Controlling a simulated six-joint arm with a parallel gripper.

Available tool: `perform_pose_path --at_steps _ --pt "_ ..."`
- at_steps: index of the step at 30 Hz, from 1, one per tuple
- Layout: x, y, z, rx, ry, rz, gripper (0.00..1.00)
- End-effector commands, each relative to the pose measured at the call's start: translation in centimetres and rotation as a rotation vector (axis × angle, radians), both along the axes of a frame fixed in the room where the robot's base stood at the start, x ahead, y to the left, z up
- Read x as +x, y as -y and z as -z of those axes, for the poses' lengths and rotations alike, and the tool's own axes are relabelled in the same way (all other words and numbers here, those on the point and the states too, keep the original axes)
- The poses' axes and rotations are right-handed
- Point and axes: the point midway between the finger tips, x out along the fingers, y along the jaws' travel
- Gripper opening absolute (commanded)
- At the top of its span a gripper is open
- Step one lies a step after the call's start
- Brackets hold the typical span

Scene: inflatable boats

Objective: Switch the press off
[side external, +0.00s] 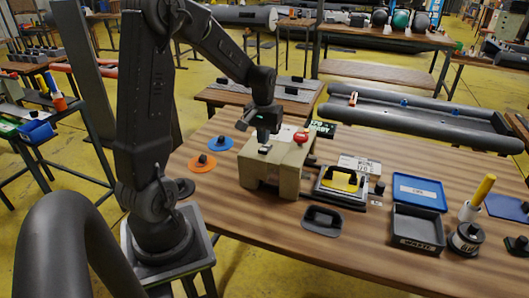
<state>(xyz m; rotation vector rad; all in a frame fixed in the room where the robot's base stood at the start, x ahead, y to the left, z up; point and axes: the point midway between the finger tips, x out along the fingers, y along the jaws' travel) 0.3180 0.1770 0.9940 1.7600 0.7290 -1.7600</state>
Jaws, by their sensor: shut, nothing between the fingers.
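A beige box-shaped unit (278,176) stands on the wooden table; it looks like the press's control housing. On its top are a red round button (300,137) at the right and a small black switch-like part (265,149) near the front. Which way the switch is set is too small to tell. My gripper (264,138) is shut and empty, pointing down over the top of the unit, just behind the black part. Whether it touches the unit cannot be told. A low metal device with a yellow block (341,181) stands right of the unit.
Orange (202,161) and blue (220,143) discs with black knobs lie left of the unit. A dark grey handled pad (322,220) lies in front. A dark tray (417,228), blue lid (418,190) and yellow-handled brush (477,198) are at right. A grey inflatable boat (430,118) lies behind.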

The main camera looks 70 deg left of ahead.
Motion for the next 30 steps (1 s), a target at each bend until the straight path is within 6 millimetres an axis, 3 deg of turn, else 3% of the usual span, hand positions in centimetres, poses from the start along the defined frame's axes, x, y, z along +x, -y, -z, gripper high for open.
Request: perform_pose_path --at_steps 30 --pt "0.0 0.0 1.6 -0.001 -0.001 0.000 0.00"
